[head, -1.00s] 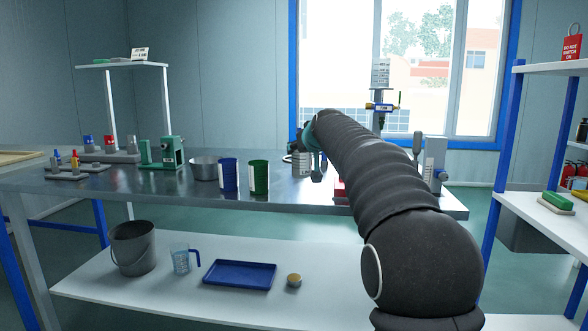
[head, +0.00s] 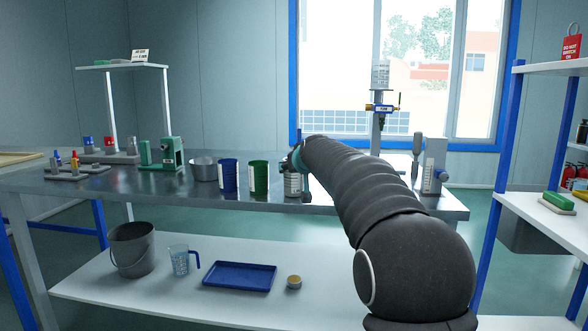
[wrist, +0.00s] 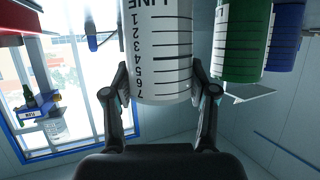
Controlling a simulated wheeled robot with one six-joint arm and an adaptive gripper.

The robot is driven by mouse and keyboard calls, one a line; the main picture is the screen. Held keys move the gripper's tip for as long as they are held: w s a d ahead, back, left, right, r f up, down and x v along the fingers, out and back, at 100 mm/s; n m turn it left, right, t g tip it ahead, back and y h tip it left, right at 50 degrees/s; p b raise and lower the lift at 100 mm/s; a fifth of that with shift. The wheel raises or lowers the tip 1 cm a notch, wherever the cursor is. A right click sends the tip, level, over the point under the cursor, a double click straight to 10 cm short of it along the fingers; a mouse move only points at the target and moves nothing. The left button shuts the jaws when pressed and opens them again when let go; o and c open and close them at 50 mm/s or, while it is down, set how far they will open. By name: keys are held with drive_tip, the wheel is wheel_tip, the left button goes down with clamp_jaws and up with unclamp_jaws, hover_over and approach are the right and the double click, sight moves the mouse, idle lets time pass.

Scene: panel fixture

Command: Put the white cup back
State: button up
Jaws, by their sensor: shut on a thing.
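The white cup (head: 292,184) is upright at the right end of the row of cups on the steel bench, close beside the green cup (head: 259,177). Its base looks level with the bench top, but I cannot tell whether it touches. The wrist view shows its black scale lines and numbers on the white cup (wrist: 160,50), upside down. My gripper (wrist: 162,95) has one finger on each side of the cup and is shut on it. In the head view my gripper (head: 301,168) is partly hidden by my arm.
A blue cup (head: 229,176) and a metal bowl (head: 203,169) stand left of the green cup. A green device (head: 165,153) is farther left. A grey block (head: 434,165) stands right of my arm. The lower shelf holds a bucket (head: 132,249), jug and blue tray (head: 239,276).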

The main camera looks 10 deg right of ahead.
drive_tip(key=o, duration=1.3)
drive_tip(key=shift+f, duration=0.1)
drive_tip(key=shift+c, duration=0.2)
drive_tip(key=shift+r, duration=0.25)
drive_tip(key=shift+s, duration=0.45)
drive_tip(key=b+v, duration=0.1)
drive_tip(key=v, duration=1)
drive_tip(key=shift+d+r, duration=0.1)
